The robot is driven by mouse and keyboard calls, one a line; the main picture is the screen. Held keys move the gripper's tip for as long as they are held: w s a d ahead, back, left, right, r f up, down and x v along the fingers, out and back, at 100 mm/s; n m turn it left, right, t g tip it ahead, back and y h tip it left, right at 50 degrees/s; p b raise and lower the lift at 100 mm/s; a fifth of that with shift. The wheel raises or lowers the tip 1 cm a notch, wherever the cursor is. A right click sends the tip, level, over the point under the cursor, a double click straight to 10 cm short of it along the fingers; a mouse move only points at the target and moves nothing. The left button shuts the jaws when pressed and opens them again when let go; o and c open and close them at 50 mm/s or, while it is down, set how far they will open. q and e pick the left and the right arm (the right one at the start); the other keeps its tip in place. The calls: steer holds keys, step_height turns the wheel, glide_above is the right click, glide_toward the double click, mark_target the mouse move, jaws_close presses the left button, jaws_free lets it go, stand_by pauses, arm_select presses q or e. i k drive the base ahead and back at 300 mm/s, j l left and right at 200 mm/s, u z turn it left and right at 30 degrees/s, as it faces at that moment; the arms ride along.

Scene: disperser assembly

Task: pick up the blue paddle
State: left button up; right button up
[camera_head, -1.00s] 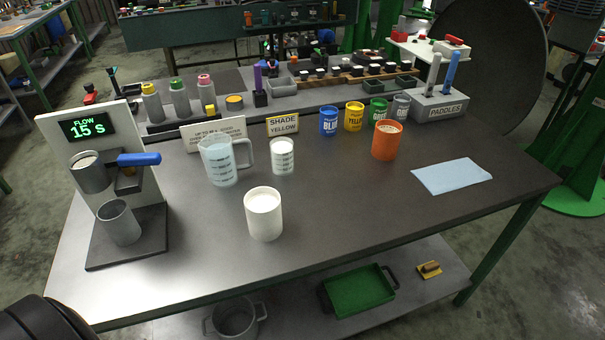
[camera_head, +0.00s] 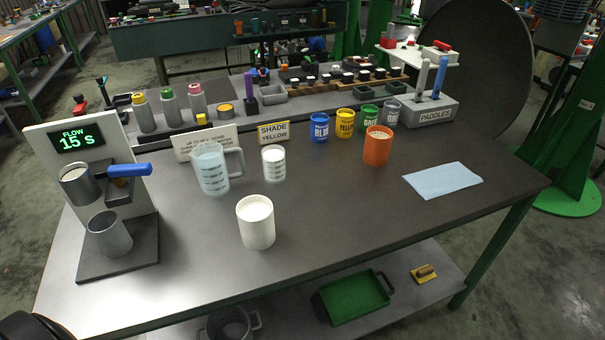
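The blue paddle (camera_head: 440,77) stands upright in the grey block labelled PADDLES (camera_head: 428,113), at the back right of the table. A grey paddle (camera_head: 422,77) stands in the same block, just to its left. The lower ends of both are hidden in the block. Neither of my grippers shows in the head view. A dark rounded part at the bottom left corner looks like part of my arm.
An orange cup (camera_head: 377,147) and several small paint cans, one of them blue (camera_head: 319,129), stand left of the block. A light blue cloth (camera_head: 442,181) lies in front of it. A white cup (camera_head: 256,224) and a measuring jug (camera_head: 211,169) stand further left. The table's front right is clear.

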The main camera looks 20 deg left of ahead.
mark_target(444, 62)
steer(key=i+l+z, duration=0.35)
steer(key=l, duration=0.15)
steer(key=i+l+z, duration=0.3)
steer(key=i+l, duration=0.15)
steer(key=i+l+z, duration=0.45)
steer(key=i+z, duration=0.2)
steer(key=i, duration=0.3)
steer(key=i+z, duration=0.35)
steer(key=i+u, duration=0.35)
steer(key=i, duration=0.15)
steer(key=i+u, duration=0.3)
steer(key=i, duration=0.25)
steer(key=i+l+u, duration=0.2)
steer(key=i+u, duration=0.15)
steer(key=i, duration=0.15)
steer(key=i+l+u, duration=0.35)
steer(key=i+j, duration=0.05)
steer(key=i, duration=0.05)
